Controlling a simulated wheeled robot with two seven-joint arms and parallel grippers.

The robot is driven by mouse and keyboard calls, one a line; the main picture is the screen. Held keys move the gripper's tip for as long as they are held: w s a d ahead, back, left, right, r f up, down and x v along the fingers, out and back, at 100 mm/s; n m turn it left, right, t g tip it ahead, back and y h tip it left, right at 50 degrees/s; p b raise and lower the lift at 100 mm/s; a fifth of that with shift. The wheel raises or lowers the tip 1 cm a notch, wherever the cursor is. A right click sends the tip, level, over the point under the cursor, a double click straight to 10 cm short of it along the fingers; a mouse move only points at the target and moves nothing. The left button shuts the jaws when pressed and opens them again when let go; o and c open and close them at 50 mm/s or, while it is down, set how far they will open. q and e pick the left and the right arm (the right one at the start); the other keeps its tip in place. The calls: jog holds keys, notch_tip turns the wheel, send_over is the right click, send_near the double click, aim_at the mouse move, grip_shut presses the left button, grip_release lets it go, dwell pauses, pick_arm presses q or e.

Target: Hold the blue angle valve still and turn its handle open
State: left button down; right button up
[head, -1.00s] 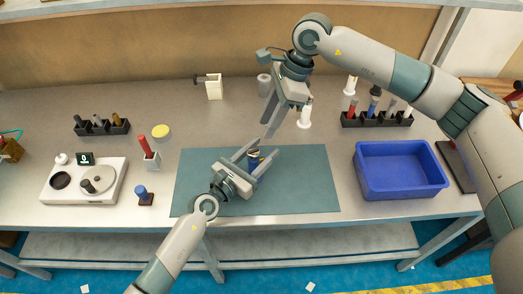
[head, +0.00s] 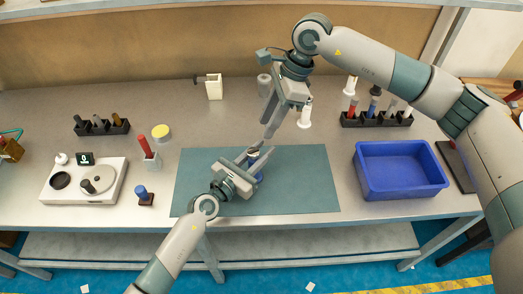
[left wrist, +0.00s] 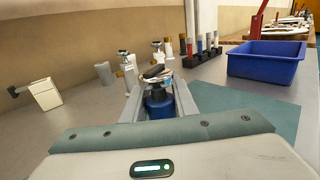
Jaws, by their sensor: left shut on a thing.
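The blue angle valve (left wrist: 158,104) stands upright between the fingers of my left gripper (head: 256,162), with a dark handle (left wrist: 153,71) on top in the left wrist view. In the head view the fingers hide most of the valve, and only a bit of blue (head: 260,176) shows beside them. My left gripper is shut on the valve, low over the teal mat (head: 305,180). My right gripper (head: 268,132) hangs above the mat's back edge, pointing down, apart from the valve. Its fingers overlap in the view, so I cannot tell its opening.
A blue bin (head: 400,190) stands to the right of the mat. Racks of coloured-handled items (head: 378,119) stand behind it. A white fixture (head: 85,182), a red-handled piece (head: 149,152) and a blue-topped piece (head: 145,198) are on the left. The mat's right part is clear.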

dwell(0.4)
jog(key=o, duration=0.5)
jog(key=r+n+h, duration=0.1)
jog(key=n+h, duration=0.3)
send_over(253, 150)
jog(key=shift+s+r+t, duration=0.1)
jog(key=shift+t, duration=0.2)
jog(key=shift+f, duration=5.05)
